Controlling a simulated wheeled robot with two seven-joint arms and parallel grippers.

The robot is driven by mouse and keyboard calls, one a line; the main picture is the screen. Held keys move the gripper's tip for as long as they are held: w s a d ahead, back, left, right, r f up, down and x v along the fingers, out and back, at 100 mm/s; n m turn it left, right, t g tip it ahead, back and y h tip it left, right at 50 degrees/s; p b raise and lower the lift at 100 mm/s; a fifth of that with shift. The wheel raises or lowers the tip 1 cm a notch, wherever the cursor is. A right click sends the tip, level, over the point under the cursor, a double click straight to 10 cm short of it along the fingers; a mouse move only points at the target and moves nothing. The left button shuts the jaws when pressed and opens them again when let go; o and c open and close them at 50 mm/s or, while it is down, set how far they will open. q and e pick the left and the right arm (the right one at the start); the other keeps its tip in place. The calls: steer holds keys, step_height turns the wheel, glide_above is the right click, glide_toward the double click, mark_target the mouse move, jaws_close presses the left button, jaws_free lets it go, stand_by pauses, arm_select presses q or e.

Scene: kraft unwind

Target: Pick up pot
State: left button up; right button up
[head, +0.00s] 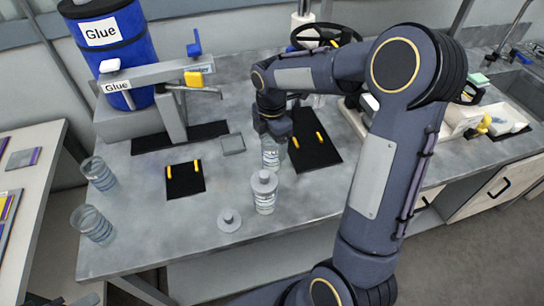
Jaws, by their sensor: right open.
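My right gripper (272,136) points down over a clear jar (271,158) with a printed label, near the middle of the grey table. The jar stands upright, and the gripper hides its top. The gripper is open; I cannot tell whether its fingers touch the jar. A second jar (264,199) with a grey lid stands just in front of it. A loose grey lid (229,219) with a knob lies to the front left. Which of these is the pot is not clear. My left gripper does not show.
Two clear cups (98,173) (92,225) stand at the table's left edge. Black mats (186,181) (315,155) with yellow handles lie on either side. A blue glue drum (125,40) and dispenser (165,100) stand at the back left. A sink (515,90) is far right.

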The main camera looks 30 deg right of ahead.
steer(key=shift+f, duration=1.25)
steer(key=c, duration=1.4)
